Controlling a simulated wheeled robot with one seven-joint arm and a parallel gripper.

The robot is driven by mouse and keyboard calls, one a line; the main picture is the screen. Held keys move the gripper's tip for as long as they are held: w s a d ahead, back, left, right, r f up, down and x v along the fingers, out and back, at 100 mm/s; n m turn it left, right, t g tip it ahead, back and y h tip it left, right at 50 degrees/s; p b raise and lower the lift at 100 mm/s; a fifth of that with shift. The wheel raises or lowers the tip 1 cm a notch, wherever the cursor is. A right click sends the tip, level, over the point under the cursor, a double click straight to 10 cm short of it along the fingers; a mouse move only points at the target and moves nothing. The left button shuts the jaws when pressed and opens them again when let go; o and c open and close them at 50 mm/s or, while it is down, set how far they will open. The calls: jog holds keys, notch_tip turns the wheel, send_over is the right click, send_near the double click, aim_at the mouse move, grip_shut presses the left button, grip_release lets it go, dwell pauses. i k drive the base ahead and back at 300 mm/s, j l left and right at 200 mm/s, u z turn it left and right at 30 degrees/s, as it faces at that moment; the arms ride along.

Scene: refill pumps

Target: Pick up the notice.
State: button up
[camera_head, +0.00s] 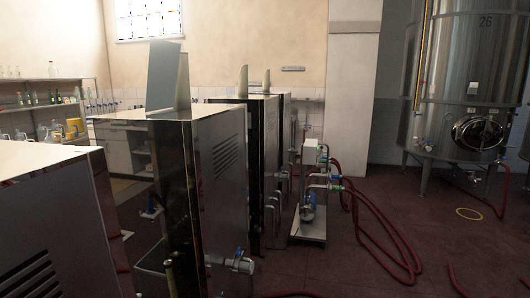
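I cannot surely identify the notice. A flat grey upright panel (162,78) rises above the nearer steel cabinet at centre left. A small flat grey plate (292,69) is on the back wall. A small pale patch, perhaps paper, lies low between the cabinets at left, too small to tell. No writing can be read on any of these. My gripper is not in view.
Steel cabinets (220,165) fill the left and centre. A wheeled pump unit (309,200) stands beside them, with red hoses (375,215) across the floor. A large steel tank (468,85) stands at right, near a yellow ring (468,213). Dark floor (335,262) is open at front centre.

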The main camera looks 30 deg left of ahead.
aim_at(164, 60)
jog(key=i+u, duration=0.4)
jog(key=i, duration=0.35)
jog(key=i+l+u, duration=0.1)
jog(key=i+u, duration=0.3)
jog(key=i, duration=0.35)
